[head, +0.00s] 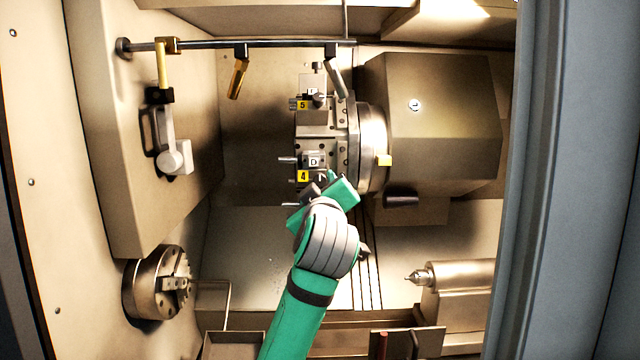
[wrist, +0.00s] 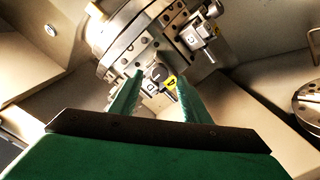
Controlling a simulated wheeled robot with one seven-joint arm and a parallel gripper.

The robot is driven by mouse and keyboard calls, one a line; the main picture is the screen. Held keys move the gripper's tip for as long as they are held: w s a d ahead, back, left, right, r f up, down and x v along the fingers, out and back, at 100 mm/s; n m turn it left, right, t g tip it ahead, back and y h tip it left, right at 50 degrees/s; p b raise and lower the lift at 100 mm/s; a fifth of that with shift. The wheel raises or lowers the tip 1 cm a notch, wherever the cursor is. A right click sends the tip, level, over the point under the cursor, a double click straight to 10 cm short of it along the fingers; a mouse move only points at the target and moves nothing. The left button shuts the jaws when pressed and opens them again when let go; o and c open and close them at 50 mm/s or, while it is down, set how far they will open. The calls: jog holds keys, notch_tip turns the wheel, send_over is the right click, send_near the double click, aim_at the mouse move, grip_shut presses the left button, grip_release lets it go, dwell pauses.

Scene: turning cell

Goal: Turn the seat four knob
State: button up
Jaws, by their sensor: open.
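Seat four (head: 312,161) is on the left face of the tool turret (head: 372,150) in the head view, with a yellow "4" label (head: 303,176). In the wrist view the yellow label (wrist: 170,82) shows beside a dark round knob (wrist: 157,74). My gripper (wrist: 160,84) is open, its two green fingers pointing at the turret, with the knob and label seen between them. The gap in depth between fingertips and knob is hard to tell. In the head view my gripper (head: 326,192) is just below seat four and hides its lower part.
Seat five (head: 303,104) sits above on the turret, with its own knob. A rail (head: 260,44) with hanging nozzles runs above. A chuck (head: 158,284) is at lower left, a tailstock centre (head: 420,277) at lower right. The space left of the turret is free.

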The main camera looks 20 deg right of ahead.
aim_at(320, 181)
jog(key=shift+x, duration=1.75)
jog(key=c, duration=1)
jog(key=shift+c, duration=0.2)
